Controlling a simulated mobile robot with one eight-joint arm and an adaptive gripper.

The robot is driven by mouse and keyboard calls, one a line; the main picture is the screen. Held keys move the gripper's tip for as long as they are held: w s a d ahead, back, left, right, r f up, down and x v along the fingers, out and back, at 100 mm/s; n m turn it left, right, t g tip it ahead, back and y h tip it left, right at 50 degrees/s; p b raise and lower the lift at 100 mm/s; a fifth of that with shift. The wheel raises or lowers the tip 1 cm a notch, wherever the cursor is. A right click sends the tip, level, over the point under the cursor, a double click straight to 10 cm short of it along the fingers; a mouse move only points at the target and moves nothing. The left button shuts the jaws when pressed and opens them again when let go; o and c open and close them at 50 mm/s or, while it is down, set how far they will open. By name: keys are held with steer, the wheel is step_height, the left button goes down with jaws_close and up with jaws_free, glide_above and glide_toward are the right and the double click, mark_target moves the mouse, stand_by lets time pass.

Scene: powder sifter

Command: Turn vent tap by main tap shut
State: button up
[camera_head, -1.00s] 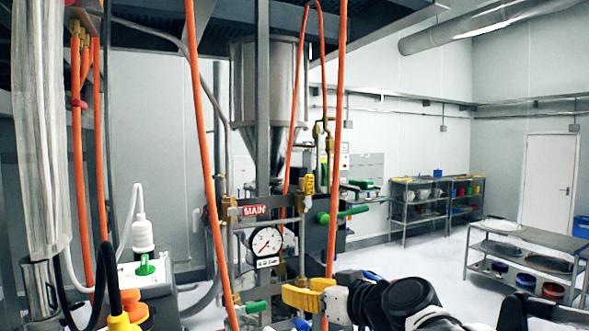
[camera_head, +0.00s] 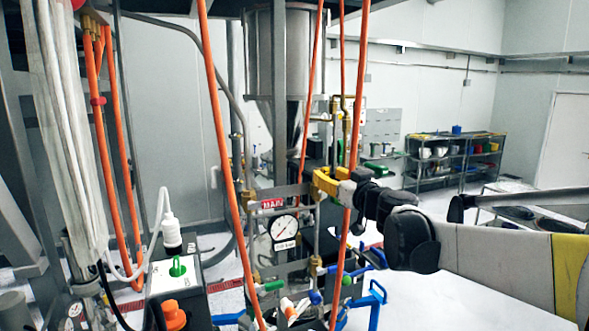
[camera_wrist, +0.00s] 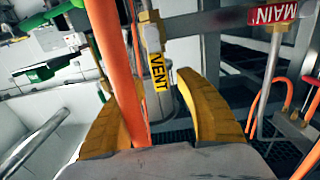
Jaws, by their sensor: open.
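The red MAIN label (camera_head: 272,203) is above the round gauge (camera_head: 284,230) on the pipe frame; the label also shows at the upper right of the wrist view (camera_wrist: 272,14). In the wrist view a yellow VENT tag (camera_wrist: 160,70) hangs on a pipe below a brass fitting (camera_wrist: 149,18). My gripper (camera_head: 325,180) is open, at about the label's height and to its right. In the wrist view its yellow fingers (camera_wrist: 145,88) stand apart, with the tagged pipe beyond and between them. I cannot make out the vent tap's handle; the gripper hides that area in the head view.
An orange hose (camera_wrist: 112,60) runs close to the left finger, seemingly between the fingers; I cannot tell if it touches. Another orange hose (camera_head: 222,130) hangs left of the gauge. Green handles (camera_head: 270,287) sit lower down. Shelves (camera_head: 455,160) stand far back.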

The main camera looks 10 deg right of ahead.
steer(key=shift+w+a, duration=0.25)
steer(key=shift+w, duration=0.85)
jaws_close()
steer(key=shift+s, duration=0.1)
